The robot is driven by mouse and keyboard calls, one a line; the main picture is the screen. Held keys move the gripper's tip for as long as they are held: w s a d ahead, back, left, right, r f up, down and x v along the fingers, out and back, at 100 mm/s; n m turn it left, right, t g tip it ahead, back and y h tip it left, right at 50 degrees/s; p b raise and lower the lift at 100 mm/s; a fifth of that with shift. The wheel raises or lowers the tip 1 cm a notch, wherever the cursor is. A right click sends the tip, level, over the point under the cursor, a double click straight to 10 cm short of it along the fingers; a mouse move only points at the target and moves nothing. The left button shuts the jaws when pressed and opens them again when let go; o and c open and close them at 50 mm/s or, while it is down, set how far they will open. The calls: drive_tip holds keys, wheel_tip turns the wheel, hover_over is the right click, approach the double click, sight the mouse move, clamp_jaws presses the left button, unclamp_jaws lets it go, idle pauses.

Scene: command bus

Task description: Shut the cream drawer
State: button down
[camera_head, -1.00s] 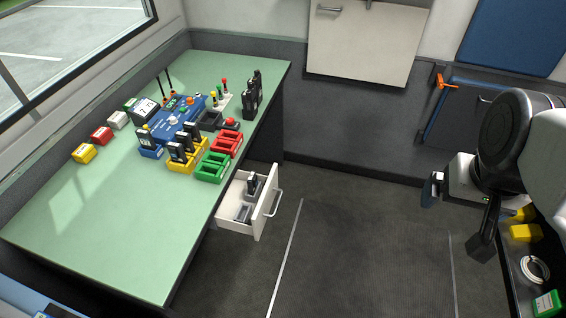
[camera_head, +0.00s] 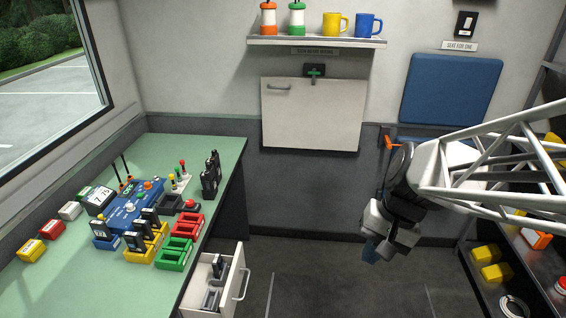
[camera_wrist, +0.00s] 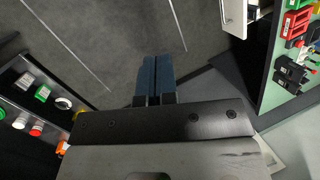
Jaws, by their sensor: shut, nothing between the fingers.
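The cream drawer (camera_head: 228,302) stands pulled out from under the green-topped desk (camera_head: 60,285), at the lower middle left of the head view. Its bar handle (camera_head: 243,285) is on the outer front, and dark handsets (camera_head: 219,268) stand inside. In the wrist view part of the drawer (camera_wrist: 236,18) shows at the top right. My gripper (camera_head: 370,250) is to the right of the drawer, well apart from it, over open floor. In the wrist view its two blue fingers (camera_wrist: 155,80) are together with nothing between them.
The desk carries a blue radio console (camera_head: 132,205), red trays (camera_head: 188,226), green trays (camera_head: 173,254) and several handsets. A dark shelf (camera_head: 500,300) with yellow boxes stands at the right. A folded cream panel (camera_head: 312,115) hangs on the wall. The floor (camera_head: 340,285) between is clear.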

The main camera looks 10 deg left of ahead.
sight(242, 263)
drive_tip(key=w+a+f+m+g+y, duration=0.2)
drive_tip(key=w+a+f+m+y, duration=0.25)
drive_tip(key=w+a+f, duration=0.35)
drive_tip(key=w+a+f+m+g+y, duration=0.25)
drive_tip(key=w+a+f+y, duration=0.35)
drive_tip(key=f, duration=0.4)
drive_tip(key=w+a+f+m+t+y, duration=0.1)
drive_tip(key=w+f+m+t+y, duration=0.1)
drive_tip(key=f, duration=0.7)
drive_tip(key=w+a+f+m+t+y, duration=0.2)
drive_tip(key=w+f+m+t, duration=0.2)
drive_tip(key=f, duration=0.6)
drive_tip(key=w+m, duration=0.1)
drive_tip(key=m, duration=0.1)
drive_tip(key=shift+m, duration=0.3)
drive_tip(key=shift+w+a+f, duration=0.1)
drive_tip(key=shift+a, duration=6.95)
